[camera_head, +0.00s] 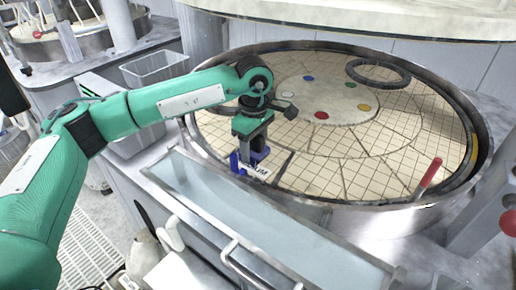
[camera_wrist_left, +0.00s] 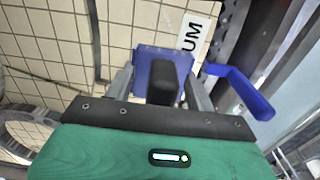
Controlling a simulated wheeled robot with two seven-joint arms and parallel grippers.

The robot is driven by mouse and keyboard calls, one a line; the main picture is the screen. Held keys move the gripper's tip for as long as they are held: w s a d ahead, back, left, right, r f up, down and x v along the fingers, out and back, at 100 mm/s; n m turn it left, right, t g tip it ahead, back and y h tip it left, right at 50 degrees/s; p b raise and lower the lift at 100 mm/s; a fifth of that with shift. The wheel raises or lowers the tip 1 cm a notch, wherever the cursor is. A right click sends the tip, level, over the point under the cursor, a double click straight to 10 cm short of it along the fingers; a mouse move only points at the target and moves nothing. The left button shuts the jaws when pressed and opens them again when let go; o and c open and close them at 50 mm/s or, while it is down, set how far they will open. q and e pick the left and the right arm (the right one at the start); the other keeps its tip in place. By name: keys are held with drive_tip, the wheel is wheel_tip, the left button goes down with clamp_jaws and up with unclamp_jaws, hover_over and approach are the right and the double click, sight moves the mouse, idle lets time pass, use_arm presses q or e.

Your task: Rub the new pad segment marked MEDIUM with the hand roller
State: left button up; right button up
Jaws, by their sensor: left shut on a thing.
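My left gripper (camera_head: 256,146) is over the near-left edge of the round platen, pointing down. It is shut on the black handle of a blue tool, which I take to be the hand roller (camera_head: 238,166). In the left wrist view the handle sits between the fingers and the blue frame (camera_wrist_left: 228,75) bends off to the right. A pad segment under it carries a white label (camera_head: 262,172) ending in "IUM"; the wrist view shows "UM" (camera_wrist_left: 191,38) beside the tool. Whether the roller touches the pad cannot be told. My right gripper is not in view.
The platen's metal rim (camera_head: 478,130) encloses the tiled pad. A dark ring (camera_head: 378,64) lies at the back and a red-handled tool (camera_head: 428,178) at the right. A long open trough (camera_head: 255,222) runs along the near side. A clear bin (camera_head: 155,68) stands at the left.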

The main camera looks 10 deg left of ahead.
use_arm(q)
drive_tip(key=shift+w+d+b, duration=0.25)
drive_tip(key=shift+w+d, duration=0.1)
drive_tip(key=shift+w, duration=0.45)
drive_tip(key=shift+w+d+b, duration=0.2)
drive_tip(key=shift+w+d, duration=0.15)
drive_tip(key=shift+w, duration=0.4)
drive_tip(key=shift+w+d+b, duration=0.15)
drive_tip(key=shift+w+d, duration=0.05)
drive_tip(key=shift+w, duration=0.3)
drive_tip(key=shift+w+d+b, duration=0.15)
drive_tip(key=shift+w+d, duration=0.05)
drive_tip(key=shift+w, duration=0.3)
drive_tip(key=shift+w+d, duration=0.2)
drive_tip(key=shift+w, duration=0.25)
drive_tip(key=shift+w+d, duration=0.2)
drive_tip(key=shift+w, duration=0.25)
drive_tip(key=shift+r, duration=0.1)
drive_tip(key=shift+r+p, duration=0.3)
drive_tip(key=shift+r, duration=0.3)
wheel_tip(320, 180, up, 5)
drive_tip(key=shift+f+p, duration=0.2)
drive_tip(key=shift+p, duration=0.8)
